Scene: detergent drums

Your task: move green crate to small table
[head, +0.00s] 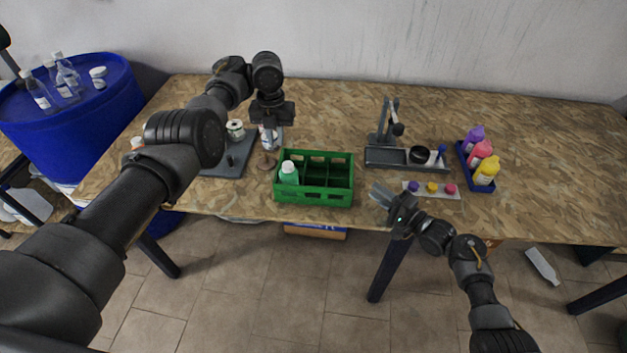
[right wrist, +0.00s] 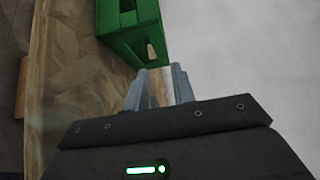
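The green crate (head: 314,197) stands upright near the front edge of the wooden table, with a green-labelled bottle (head: 289,172) in its left end and its other visible compartments empty. The crate's end also shows at the top of the right wrist view (right wrist: 130,30). My left gripper (head: 270,135) points down just left of and behind the crate, apart from it, by a clear bottle; its finger opening is hard to see. My right gripper (head: 380,196) is right of the crate, apart from it; its fingers (right wrist: 158,88) look open and empty. I cannot identify the small table for certain.
A grey stand with a tray (head: 400,158), a strip of coloured caps (head: 433,189) and a blue tray of coloured bottles (head: 480,165) lie to the right. A blue drum (head: 75,120) with bottles stands at left. Table behind the crate is mostly clear.

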